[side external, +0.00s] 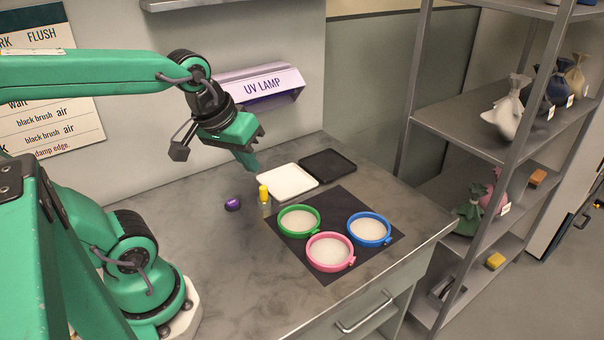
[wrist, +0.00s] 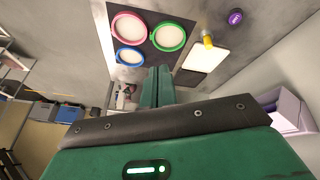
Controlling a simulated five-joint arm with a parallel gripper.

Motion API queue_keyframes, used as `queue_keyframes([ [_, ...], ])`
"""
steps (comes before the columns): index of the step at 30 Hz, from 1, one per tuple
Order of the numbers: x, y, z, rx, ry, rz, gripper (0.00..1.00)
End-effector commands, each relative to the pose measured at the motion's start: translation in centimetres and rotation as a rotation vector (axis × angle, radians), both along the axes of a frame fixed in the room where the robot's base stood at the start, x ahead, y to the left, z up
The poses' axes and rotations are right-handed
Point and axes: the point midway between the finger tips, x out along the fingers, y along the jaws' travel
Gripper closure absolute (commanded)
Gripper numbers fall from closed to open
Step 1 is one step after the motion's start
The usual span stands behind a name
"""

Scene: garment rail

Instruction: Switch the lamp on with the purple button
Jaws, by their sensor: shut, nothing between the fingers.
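The purple button (side external: 232,204) sits on the grey bench, left of the yellow-capped vial. It also shows at the top right of the wrist view (wrist: 236,17). The UV lamp (side external: 262,87) is a lilac housing on the back wall, and its edge shows at the right of the wrist view (wrist: 292,110). I cannot tell a glow under it. My gripper (side external: 249,163) is shut and empty, in the air above the bench, higher than the button and apart from it. Its closed fingers show in the wrist view (wrist: 157,86).
A yellow-capped vial (side external: 264,196) stands close to the button. Green (side external: 299,220), pink (side external: 330,251) and blue (side external: 369,229) ringed dishes sit on a dark mat (side external: 295,255). White (side external: 288,181) and black (side external: 327,165) trays lie behind. Bare bench lies left and in front of the button.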

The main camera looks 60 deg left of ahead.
Motion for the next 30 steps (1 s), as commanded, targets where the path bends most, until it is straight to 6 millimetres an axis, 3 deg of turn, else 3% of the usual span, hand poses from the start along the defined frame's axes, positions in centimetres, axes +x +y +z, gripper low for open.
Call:
queue_keyframes([
  [30, 3.9, 10.4, -3.3, -0.398, 0.115, 1.409, 1.00],
])
